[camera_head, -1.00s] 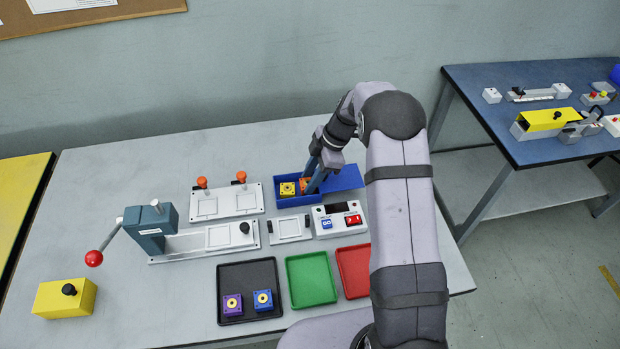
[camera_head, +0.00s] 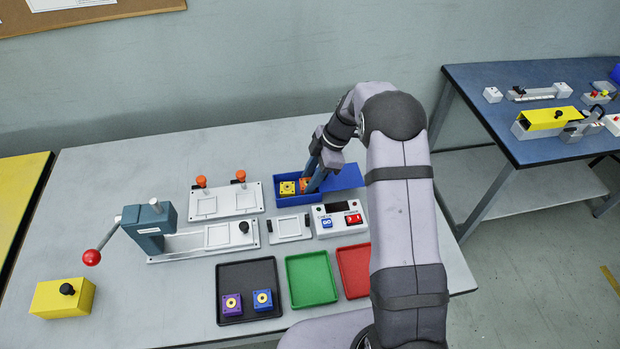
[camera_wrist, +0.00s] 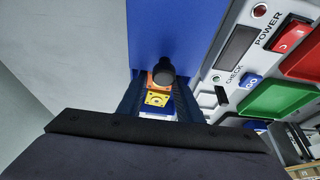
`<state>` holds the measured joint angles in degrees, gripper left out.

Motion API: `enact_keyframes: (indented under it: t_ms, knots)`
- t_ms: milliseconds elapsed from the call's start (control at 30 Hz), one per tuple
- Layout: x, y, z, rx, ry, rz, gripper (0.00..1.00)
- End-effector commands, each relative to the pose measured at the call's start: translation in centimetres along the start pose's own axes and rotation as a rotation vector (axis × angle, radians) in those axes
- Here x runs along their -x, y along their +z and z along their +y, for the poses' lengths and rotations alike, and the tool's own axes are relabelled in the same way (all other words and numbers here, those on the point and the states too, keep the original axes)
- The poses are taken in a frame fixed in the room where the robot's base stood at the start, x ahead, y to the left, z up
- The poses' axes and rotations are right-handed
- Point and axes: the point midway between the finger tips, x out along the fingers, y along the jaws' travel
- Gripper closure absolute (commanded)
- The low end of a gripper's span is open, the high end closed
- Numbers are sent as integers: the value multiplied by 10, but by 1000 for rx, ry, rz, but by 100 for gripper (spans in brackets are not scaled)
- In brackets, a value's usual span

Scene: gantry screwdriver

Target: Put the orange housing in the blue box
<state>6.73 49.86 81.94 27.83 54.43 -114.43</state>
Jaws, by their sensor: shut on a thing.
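The orange housing (camera_head: 304,184) is down inside the blue box (camera_head: 286,202) at the back of the table, close beside a yellow housing (camera_head: 287,188). My gripper (camera_head: 312,187) reaches down into the box and is shut on the orange housing, partly hiding it. Whether the orange housing rests on the box floor cannot be told.
A control box (camera_head: 340,219) with a red switch stands in front of the blue box. A black tray (camera_head: 247,273) holds a purple and a blue housing. Green (camera_head: 311,281) and red (camera_head: 353,268) trays are empty where visible. A fixture with orange knobs (camera_head: 228,200) is to the left.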

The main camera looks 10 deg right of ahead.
Motion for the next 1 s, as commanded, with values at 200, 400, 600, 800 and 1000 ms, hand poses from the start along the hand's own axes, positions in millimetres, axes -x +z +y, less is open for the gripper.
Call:
enact_keyframes:
  t_ms: [200, 400, 600, 800, 1000]
  knots:
    - [-3, 1, 0, 0, 0, 0, 93]
    - [-3, 1, 0, 0, 0, 0, 93]
    - [-3, 1, 0, 0, 0, 0, 93]
    - [-3, 1, 0, 0, 0, 0, 46]
    - [-3, 1, 0, 0, 0, 0, 46]
